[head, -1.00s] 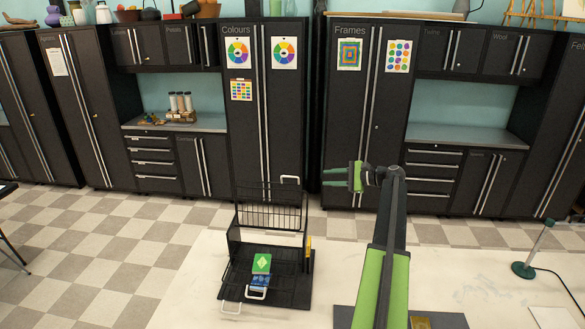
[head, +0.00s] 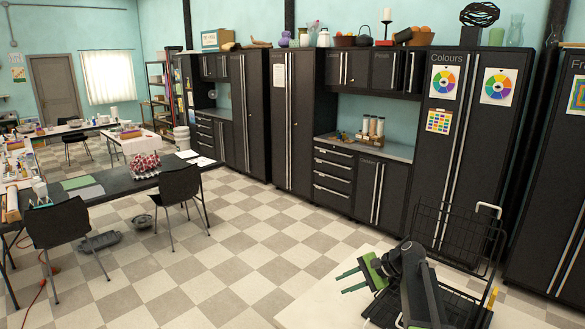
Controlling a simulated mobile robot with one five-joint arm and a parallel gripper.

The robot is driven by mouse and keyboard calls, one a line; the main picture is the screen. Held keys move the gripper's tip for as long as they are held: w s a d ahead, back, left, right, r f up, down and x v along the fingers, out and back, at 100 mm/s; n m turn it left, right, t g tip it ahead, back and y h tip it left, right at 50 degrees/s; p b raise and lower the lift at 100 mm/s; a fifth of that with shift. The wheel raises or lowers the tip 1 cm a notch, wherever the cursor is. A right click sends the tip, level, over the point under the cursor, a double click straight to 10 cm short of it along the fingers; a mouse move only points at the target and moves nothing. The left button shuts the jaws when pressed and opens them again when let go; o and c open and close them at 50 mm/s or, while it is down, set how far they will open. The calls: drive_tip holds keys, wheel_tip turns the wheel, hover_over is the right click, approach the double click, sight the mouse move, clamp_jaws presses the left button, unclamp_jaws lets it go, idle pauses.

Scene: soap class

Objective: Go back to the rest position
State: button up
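My gripper (head: 352,280) shows at the lower middle right of the head view, at the end of my black and green arm. Its two green fingers point left and are apart, with nothing between them. It is over the near corner of a pale tabletop (head: 318,300). A black wire rack (head: 462,235) stands behind and to the right of my arm. The arm hides much of the rack's lower part.
Black cabinets (head: 290,125) line the back wall. At the left is a long black table (head: 125,182) with chairs (head: 180,190) beside it. The checkered floor (head: 230,240) between table and cabinets is clear. A grey tray-like object (head: 100,242) lies on the floor.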

drive_tip(key=s+a+f+n+g+h+b, duration=0.2)
drive_tip(key=s+a+f+n+h+b, duration=0.15)
drive_tip(key=s+a+f, duration=0.65)
drive_tip(key=s+f+n+g+h+b, duration=0.1)
drive_tip(key=s+f+n+h+b, duration=0.15)
drive_tip(key=s+f, duration=0.3)
drive_tip(key=s+d+n+h+p, duration=0.1)
drive_tip(key=s+d+n+h, duration=0.2)
drive_tip(key=d, duration=0.6)
drive_tip(key=shift+s+r+n, duration=0.2)
drive_tip(key=shift+s+n, duration=0.4)
drive_tip(key=shift+s, duration=0.1)
